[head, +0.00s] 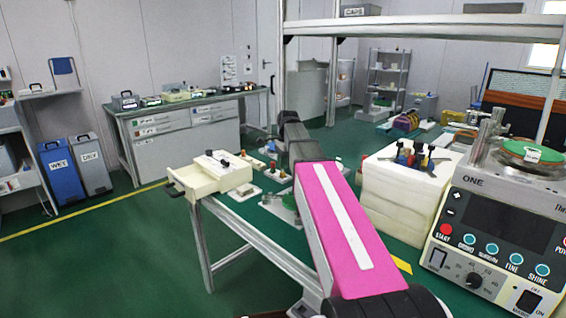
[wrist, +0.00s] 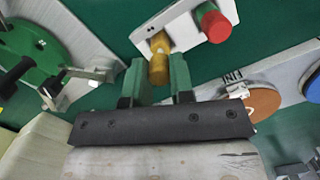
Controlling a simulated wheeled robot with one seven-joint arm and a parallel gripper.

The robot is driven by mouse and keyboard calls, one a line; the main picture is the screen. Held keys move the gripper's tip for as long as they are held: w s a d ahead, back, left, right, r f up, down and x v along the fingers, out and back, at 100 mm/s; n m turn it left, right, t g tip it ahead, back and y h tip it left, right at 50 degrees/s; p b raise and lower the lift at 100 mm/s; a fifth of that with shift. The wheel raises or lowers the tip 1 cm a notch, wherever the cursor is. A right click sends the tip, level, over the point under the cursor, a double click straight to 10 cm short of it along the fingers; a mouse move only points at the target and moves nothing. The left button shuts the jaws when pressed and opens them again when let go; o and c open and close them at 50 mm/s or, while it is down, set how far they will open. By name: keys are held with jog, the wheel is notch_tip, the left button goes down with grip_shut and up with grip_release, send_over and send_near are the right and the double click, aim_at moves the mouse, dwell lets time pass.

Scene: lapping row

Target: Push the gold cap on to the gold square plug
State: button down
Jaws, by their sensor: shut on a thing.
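In the wrist view my gripper (wrist: 158,70) has its two green fingers closed on the gold cap (wrist: 158,73). The gold square plug (wrist: 159,43) shows just beyond the cap, at the end of a white plate (wrist: 180,28). Cap and plug line up in this view, but I cannot tell whether they touch or how far one is over the other. In the head view my pink arm hides the gripper, the cap and the plug.
A red cap (wrist: 213,24) stands on the same white plate, close to the right of my gripper. A green disc (wrist: 25,55) lies at the left. An orange-brown disc (wrist: 262,103) is at the right. A white block (head: 405,190) with tools and a control machine (head: 500,235) stand right of my arm.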

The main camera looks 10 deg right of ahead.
jog(key=shift+f, duration=1)
jog(key=c, duration=0.9)
grip_release()
notch_tip(320, 180, up, 11)
jog(key=d, duration=0.1)
jog(key=shift+w+d+f, duration=0.15)
